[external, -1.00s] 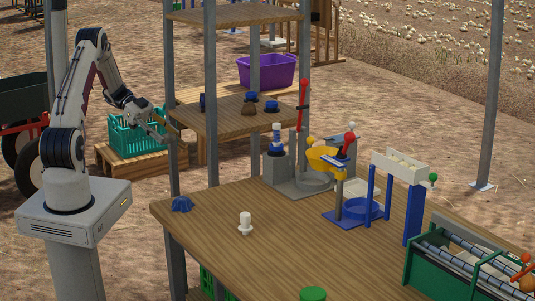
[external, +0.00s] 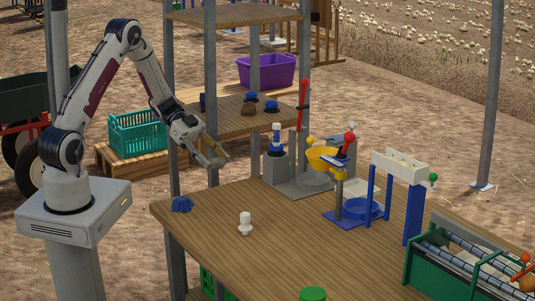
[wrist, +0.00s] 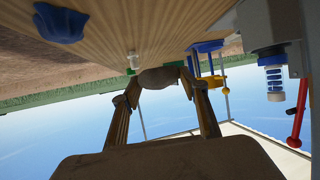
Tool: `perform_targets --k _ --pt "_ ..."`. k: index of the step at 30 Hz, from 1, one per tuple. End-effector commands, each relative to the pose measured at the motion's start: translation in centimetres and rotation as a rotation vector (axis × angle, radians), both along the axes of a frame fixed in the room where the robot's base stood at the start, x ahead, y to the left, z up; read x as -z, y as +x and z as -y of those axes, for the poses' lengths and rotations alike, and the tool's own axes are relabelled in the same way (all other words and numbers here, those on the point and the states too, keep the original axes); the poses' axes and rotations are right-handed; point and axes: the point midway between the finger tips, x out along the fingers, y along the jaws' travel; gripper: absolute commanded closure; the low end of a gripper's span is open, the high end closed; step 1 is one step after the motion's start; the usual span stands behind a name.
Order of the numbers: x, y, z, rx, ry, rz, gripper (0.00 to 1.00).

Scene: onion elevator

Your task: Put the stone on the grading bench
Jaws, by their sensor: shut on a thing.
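My gripper (external: 217,160) is shut on a tan-brown rounded stone (wrist: 158,77). The stone shows between the two fingertips in the wrist view; in the external view it is small and hard to make out. My gripper holds it in the air beside the left post, above and behind the left corner of the wooden bench (external: 290,240). The bench top also shows in the wrist view (wrist: 130,25), which is turned over. It has open room behind a white knobbed piece (external: 245,223).
A blue lump (external: 181,204) lies at the bench's left corner. A yellow and blue device (external: 325,160) and a green roller frame (external: 465,260) stand on the bench.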

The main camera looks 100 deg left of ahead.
Motion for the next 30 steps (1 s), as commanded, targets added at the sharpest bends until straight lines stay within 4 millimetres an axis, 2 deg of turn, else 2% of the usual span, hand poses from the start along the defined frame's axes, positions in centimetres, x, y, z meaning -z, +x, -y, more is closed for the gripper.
perform_targets --k 3,15,21,30 --pt "0.0 2.2 2.1 0.025 -0.001 0.002 0.85" --pt "0.4 8.0 9.6 0.093 -0.003 0.003 0.85" --pt "0.6 10.1 13.8 0.127 -0.005 0.005 0.85" --pt "1.1 12.4 20.4 0.179 -0.008 0.005 0.85"
